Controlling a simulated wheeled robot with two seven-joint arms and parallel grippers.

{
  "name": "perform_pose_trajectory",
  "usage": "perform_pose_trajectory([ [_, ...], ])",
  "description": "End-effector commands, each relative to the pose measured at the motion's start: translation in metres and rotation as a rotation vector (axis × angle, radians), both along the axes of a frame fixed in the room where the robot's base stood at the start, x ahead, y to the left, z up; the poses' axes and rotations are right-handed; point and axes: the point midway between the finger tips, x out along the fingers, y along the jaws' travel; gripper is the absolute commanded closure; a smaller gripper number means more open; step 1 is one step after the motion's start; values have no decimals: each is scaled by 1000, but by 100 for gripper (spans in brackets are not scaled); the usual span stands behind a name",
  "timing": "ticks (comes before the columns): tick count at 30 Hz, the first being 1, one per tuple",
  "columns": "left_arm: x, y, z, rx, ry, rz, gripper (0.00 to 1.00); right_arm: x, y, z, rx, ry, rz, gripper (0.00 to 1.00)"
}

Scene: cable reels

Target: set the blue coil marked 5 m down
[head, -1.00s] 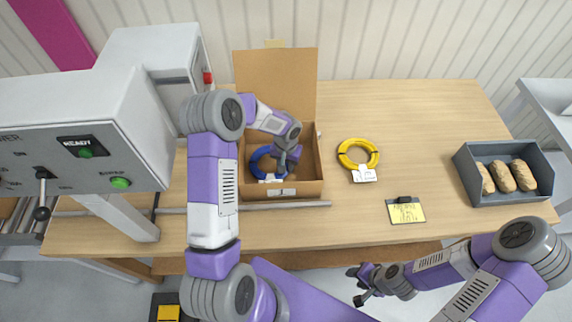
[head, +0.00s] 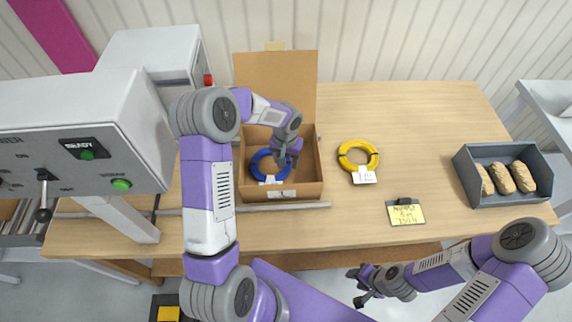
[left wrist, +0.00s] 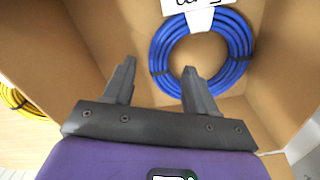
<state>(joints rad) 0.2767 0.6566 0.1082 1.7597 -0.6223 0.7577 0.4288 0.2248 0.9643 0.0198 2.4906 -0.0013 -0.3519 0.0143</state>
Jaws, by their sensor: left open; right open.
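The blue coil (head: 262,163) lies in the open cardboard box (head: 310,191), with its white tag at the front. In the left wrist view the blue coil (left wrist: 160,55) rests on the box floor, and its tag is partly cut off at the top. My left gripper (head: 283,163) is over the box, above the coil's right part. Its two fingers (left wrist: 158,80) are apart with nothing between them. My right gripper (head: 358,287) is open and empty, low in front of the table edge.
A yellow coil (head: 345,162) with a white tag lies right of the box. A yellow note on a clipboard (head: 405,213) lies nearer the front. A grey bin (head: 488,199) with several brown rolls stands at right. A grey machine (head: 120,135) stands at left.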

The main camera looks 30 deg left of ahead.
Motion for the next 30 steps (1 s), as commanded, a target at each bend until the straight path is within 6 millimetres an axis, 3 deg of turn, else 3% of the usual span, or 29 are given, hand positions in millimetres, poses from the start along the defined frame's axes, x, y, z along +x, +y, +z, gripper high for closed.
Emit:
perform_pose_trajectory([
  [1,1,0,14,1,-5,1,43,0,0,2,0,0,0,57],
  [6,0,0,48,0,-4,0,43,0,0,4,0,0,0,57],
  [12,0,-1,70,0,-1,0,43,0,0,5,0,0,0,57],
  [30,0,-1,74,-1,1,0,43,0,0,5,0,0,0,57],
])
